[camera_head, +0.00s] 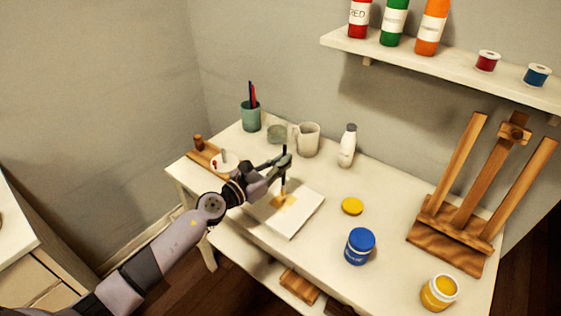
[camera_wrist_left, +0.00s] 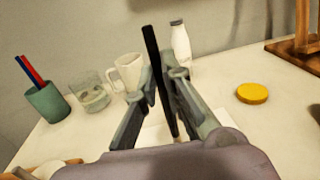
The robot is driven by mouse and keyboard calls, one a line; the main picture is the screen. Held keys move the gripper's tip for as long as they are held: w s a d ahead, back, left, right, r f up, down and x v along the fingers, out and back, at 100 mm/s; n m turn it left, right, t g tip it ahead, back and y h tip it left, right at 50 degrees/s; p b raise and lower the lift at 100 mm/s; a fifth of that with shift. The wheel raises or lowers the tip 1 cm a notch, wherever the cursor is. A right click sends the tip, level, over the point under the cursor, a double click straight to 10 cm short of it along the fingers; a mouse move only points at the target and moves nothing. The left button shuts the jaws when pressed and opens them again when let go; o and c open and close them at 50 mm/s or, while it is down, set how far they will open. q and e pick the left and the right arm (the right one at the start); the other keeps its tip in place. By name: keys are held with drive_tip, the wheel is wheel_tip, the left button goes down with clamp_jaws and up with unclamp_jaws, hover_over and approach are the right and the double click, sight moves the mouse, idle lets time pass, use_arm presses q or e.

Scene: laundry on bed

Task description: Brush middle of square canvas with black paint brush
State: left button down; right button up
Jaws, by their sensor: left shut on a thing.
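The white square canvas (camera_head: 304,214) lies flat on the table, with a yellow-orange paint patch (camera_head: 287,201) near its middle. My left gripper (camera_head: 284,160) is over the canvas and shut on the black paint brush (camera_head: 284,172). The brush is held roughly upright, its lower end at or just above the yellow patch; I cannot tell whether it touches. In the left wrist view the brush (camera_wrist_left: 157,75) stands between the fingers (camera_wrist_left: 160,85), and only a little of the canvas (camera_wrist_left: 152,133) shows. My right gripper is not in view.
A cup with pens (camera_head: 250,116), a glass (camera_head: 277,132), a mug (camera_head: 308,140) and a white bottle (camera_head: 347,146) stand behind. A yellow lid (camera_head: 352,206), blue jar (camera_head: 359,246), open yellow paint jar (camera_head: 438,293) and wooden easel (camera_head: 450,235) are on the right.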

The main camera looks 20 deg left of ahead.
use_arm(q)
drive_tip(key=shift+w+d, duration=0.15)
drive_tip(key=shift+w, duration=0.3)
idle(0.6)
wheel_tip(320, 180, up, 7)
drive_tip(key=p, duration=0.7)
drive_tip(key=shift+r, duration=0.1)
idle(0.7)
